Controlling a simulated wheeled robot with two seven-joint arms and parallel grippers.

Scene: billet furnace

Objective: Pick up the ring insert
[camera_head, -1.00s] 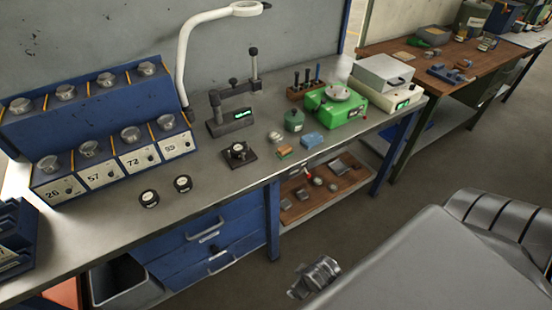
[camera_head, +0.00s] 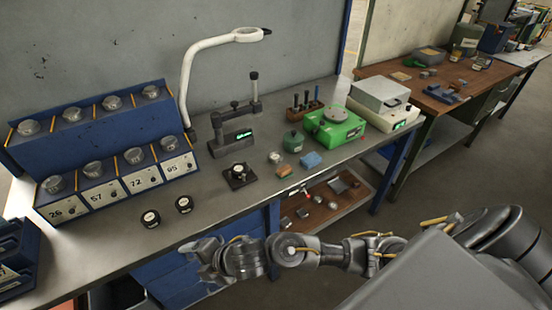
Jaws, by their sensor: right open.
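Two small black ring-shaped pieces with pale centres, the left one (camera_head: 150,219) and the right one (camera_head: 184,204), lie apart on the grey bench top near its front edge. A black square block with a round silvery part (camera_head: 239,175) sits further right. I cannot tell for certain which of these is the ring insert. My right gripper (camera_head: 201,261) reaches in from the right, in front of the bench edge, below the two black pieces. It is open, touches neither of them, and its fingers look small and partly blurred against the blue drawers. My left gripper is out of view.
A blue rack (camera_head: 105,150) with numbered bins and several metal knobs stands at the left. A white lamp arm (camera_head: 190,75), a gauge stand (camera_head: 232,132) and a green scale (camera_head: 335,127) stand behind. Bare bench top (camera_head: 110,246) lies around the black pieces.

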